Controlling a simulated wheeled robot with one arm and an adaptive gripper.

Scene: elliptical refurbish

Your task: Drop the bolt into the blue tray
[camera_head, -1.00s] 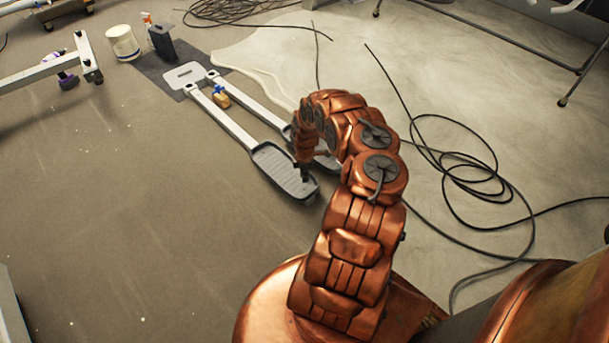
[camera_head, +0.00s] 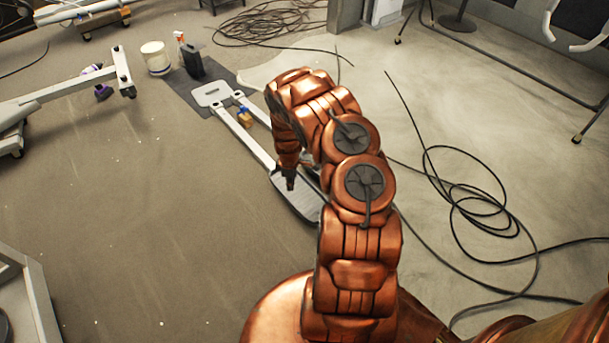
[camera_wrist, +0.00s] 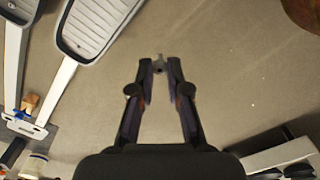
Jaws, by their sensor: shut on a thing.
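My gripper (camera_wrist: 160,66) is shut on a small dark metal bolt (camera_wrist: 159,62), pinched between the fingertips in the wrist view. In the head view my gripper (camera_head: 289,183) hangs pointing down, in front of a grey foot pedal; the bolt cannot be made out there. A small tan and blue item (camera_head: 245,117) lies by the pedal arms near the white end plate. It also shows at the left of the wrist view (camera_wrist: 27,106). I cannot tell whether its blue part is the blue tray.
The grey foot pedals (camera_head: 297,199) on long white arms lie on the floor beneath my arm. A white bucket (camera_head: 155,57), a spray bottle (camera_head: 181,40) and a dark container (camera_head: 192,61) stand at the back. Black cable (camera_head: 480,215) coils on the right.

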